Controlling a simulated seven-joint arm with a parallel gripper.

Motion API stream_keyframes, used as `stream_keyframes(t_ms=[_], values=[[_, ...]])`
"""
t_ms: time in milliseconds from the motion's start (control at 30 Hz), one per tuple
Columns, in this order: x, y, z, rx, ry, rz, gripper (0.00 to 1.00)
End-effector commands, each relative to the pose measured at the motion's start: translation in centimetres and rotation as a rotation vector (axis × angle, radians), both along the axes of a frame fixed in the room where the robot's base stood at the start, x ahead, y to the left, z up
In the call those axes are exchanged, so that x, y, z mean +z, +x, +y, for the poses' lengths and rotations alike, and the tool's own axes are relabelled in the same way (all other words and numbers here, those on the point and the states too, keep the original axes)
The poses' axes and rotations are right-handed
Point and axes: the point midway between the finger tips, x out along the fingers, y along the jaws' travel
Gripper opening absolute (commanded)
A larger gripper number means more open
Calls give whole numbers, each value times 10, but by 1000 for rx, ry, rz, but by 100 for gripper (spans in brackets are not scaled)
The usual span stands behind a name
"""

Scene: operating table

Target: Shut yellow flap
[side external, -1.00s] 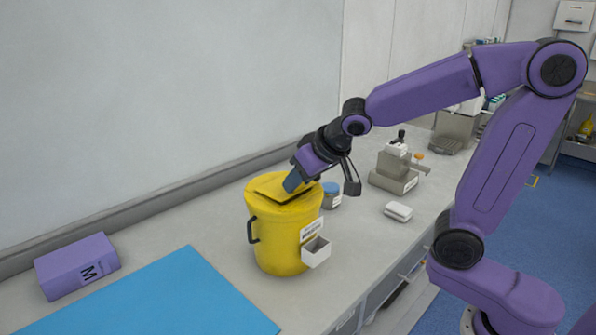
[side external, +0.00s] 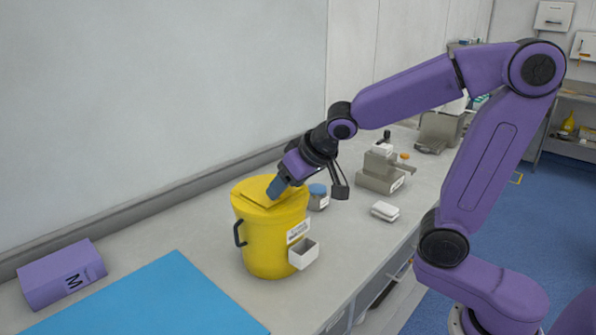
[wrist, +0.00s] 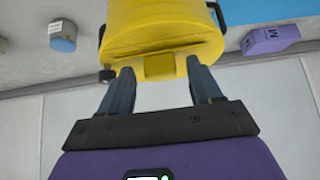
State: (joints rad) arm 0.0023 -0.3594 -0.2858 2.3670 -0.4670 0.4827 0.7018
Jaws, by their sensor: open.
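The yellow bucket (side external: 268,240) stands upright on the counter, with a black handle and a white label and box on its side. Its yellow flap (side external: 255,193) is on the top and looks nearly flat in the side view. In the wrist view, a square yellow tab (wrist: 159,67) shows below a dark crease across the lid. My gripper (side external: 273,191) points down at the lid. Its blue-grey fingers are spread apart and empty, one on each side of the tab in the wrist view (wrist: 160,68). Contact with the flap cannot be told.
A blue-lidded jar (side external: 318,195) stands close behind the bucket. A purple box marked M (side external: 62,273) and a blue mat (side external: 150,300) lie to the left. A grey device (side external: 382,172) and a small white item (side external: 385,211) are to the right. The wall runs behind the counter.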

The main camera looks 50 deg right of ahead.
Motion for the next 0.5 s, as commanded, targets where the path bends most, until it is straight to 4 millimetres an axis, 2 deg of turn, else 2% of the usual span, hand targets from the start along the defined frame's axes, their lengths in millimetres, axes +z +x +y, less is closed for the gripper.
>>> stream_keyframes(t_ms=[267, 500], values=[[25, -18, 1, 3, 4, -8, 64], [61, -45, 1, 2, 5, -8, 64]])
